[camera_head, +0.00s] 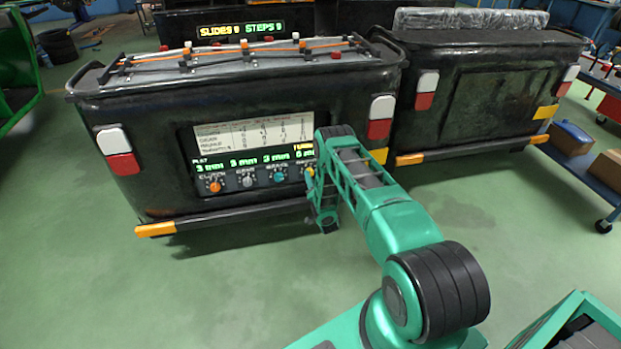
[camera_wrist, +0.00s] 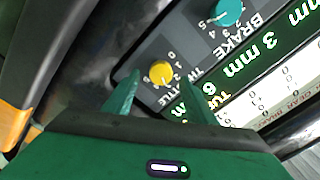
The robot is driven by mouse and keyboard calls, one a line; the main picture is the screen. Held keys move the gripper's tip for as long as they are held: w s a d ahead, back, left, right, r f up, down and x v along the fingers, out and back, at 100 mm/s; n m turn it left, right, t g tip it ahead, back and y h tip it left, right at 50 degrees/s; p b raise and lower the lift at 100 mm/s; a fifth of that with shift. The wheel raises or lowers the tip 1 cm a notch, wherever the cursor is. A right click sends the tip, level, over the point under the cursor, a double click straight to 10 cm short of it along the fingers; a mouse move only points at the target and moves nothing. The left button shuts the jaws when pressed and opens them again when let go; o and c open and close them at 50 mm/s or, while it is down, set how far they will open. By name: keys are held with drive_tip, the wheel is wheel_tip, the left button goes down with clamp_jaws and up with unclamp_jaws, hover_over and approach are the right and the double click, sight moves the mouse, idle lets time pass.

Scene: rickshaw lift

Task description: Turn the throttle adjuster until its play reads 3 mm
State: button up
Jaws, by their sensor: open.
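The throttle adjuster is a round yellow knob (camera_wrist: 161,73) at the end of the control panel in the wrist view. My gripper (camera_wrist: 160,78) is open, with one green finger on each side of the knob. I cannot tell whether either finger touches it. The throttle play readout (camera_wrist: 208,88) shows a green 6 and is partly covered by a finger. In the head view the panel (camera_head: 240,182) is on the back of the left dark vehicle (camera_head: 150,172). My gripper there is at its right end and largely hides the yellow knob.
The clutch knob (camera_head: 215,186) is orange, the gear knob (camera_head: 248,181) grey and the brake knob (camera_head: 279,177) teal; their readouts show 3 mm. The teal knob (camera_wrist: 229,12) is near my gripper. A printed chart (camera_head: 252,134) is above. A second dark vehicle (camera_head: 500,95) stands to the right.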

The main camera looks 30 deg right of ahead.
drive_tip(key=shift+x, duration=1.7)
drive_tip(key=c, duration=1)
drive_tip(key=shift+c, duration=0.2)
drive_tip(key=n, duration=2.4)
drive_tip(key=shift+a+f, duration=0.1)
drive_tip(key=shift+a, duration=0.4)
